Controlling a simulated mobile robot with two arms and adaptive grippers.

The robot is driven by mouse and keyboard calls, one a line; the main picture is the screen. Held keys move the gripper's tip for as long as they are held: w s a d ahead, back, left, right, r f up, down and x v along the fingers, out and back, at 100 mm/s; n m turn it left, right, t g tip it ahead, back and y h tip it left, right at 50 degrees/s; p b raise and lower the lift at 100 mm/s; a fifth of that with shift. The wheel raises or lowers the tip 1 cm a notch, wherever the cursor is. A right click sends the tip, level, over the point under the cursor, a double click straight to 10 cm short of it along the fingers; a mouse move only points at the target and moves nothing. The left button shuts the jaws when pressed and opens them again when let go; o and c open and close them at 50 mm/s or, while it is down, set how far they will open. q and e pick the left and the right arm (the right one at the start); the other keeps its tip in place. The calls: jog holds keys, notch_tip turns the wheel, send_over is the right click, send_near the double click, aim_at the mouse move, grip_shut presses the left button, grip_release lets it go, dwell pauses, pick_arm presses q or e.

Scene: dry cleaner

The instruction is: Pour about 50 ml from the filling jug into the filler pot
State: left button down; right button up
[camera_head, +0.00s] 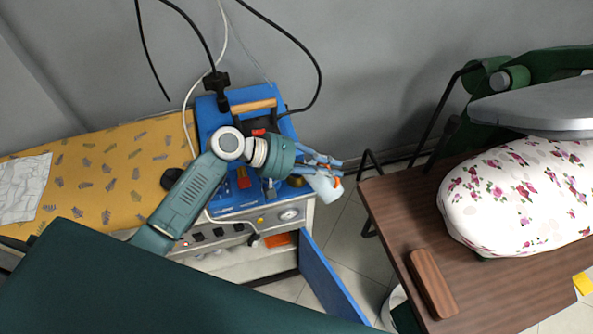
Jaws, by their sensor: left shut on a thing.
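My left gripper (322,166) is shut on a small pale blue-white vessel with an orange part, which looks like the filling jug (324,189). It holds the jug tilted, at the right end of a blue-topped steam unit (207,117). A small brass-coloured ring (296,181) shows beside the jug on the unit's top, partly hidden by my gripper. I cannot tell for sure whether this is the filler pot, or whether any liquid flows. My right gripper is not in view.
A brown table (390,208) with a flowered pad (512,195) and a wooden block (432,283) stands at right. A blue door (330,283) hangs open under the unit. A yellow patterned board (90,178) lies at left. Black cables (316,65) hang above.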

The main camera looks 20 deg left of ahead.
pick_arm(q)
jog(key=shift+w+a+r+n+h+b, duration=0.3)
jog(key=shift+a+r+h+b, duration=0.15)
jog(key=shift+b, duration=0.25)
jog(key=shift+w+a+r+n+h+b, duration=0.15)
jog(key=shift+a+r+n+h+b, duration=0.15)
jog(key=shift+a+r+h+b, duration=0.25)
dwell(0.7)
jog(key=shift+w+a+r+n+h+b, duration=0.2)
jog(key=shift+w+a+n+h+b, duration=0.2)
jog(key=shift+a+b, duration=0.35)
dwell(1.2)
jog(key=shift+d+r, duration=0.1)
jog(key=shift+w+a+r+n+h+b, duration=0.2)
jog(key=shift+a+r+n+h+b, duration=0.15)
jog(key=shift+b, duration=0.4)
dwell(0.7)
